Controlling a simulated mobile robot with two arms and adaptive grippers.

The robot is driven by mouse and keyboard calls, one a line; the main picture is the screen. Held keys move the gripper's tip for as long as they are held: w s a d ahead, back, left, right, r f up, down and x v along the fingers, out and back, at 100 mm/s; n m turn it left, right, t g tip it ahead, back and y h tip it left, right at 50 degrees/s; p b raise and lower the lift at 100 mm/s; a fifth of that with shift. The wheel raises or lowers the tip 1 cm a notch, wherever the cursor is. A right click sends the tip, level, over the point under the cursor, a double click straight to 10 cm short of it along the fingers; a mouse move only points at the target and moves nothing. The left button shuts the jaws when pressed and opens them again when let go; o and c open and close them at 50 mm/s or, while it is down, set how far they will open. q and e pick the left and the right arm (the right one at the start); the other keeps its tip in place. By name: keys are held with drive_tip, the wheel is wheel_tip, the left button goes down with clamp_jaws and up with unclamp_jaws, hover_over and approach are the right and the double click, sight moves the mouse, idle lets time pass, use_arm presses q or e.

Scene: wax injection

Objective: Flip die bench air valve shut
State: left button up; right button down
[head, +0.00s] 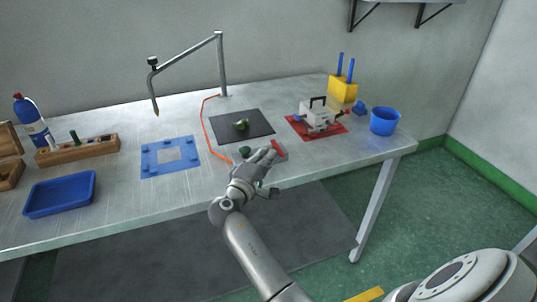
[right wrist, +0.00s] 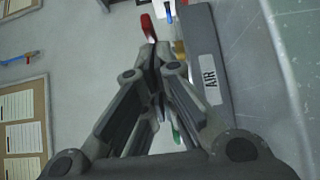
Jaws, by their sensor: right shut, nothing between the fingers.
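The die bench air valve shows in the right wrist view as a grey block with an AIR label (right wrist: 211,85). A red lever tip (right wrist: 148,27) shows just past the fingertips. In the head view a red piece (head: 279,150) shows at the bench's front, right beside my right gripper (head: 266,155). The right gripper (right wrist: 157,72) is shut and empty, close beside the grey block. Its fingers hide part of the lever, so I cannot tell whether they touch it or how the lever is turned. My left gripper is not in view.
The metal bench (head: 330,165) carries a dark mat (head: 225,126), a blue frame (head: 153,168), a silver die on a red mat (head: 335,131), a blue cup (head: 384,120) and a blue tray (head: 60,195). An orange hose (head: 203,122) runs near the gripper.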

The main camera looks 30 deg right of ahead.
drive_tip(key=shift+s+a+r, duration=0.1)
drive_tip(key=shift+a, duration=0.05)
drive_tip(key=shift+s+d+n+t+p, duration=0.2)
drive_tip(key=shift+n+t+p, duration=0.1)
drive_tip(key=shift+t+p, duration=0.1)
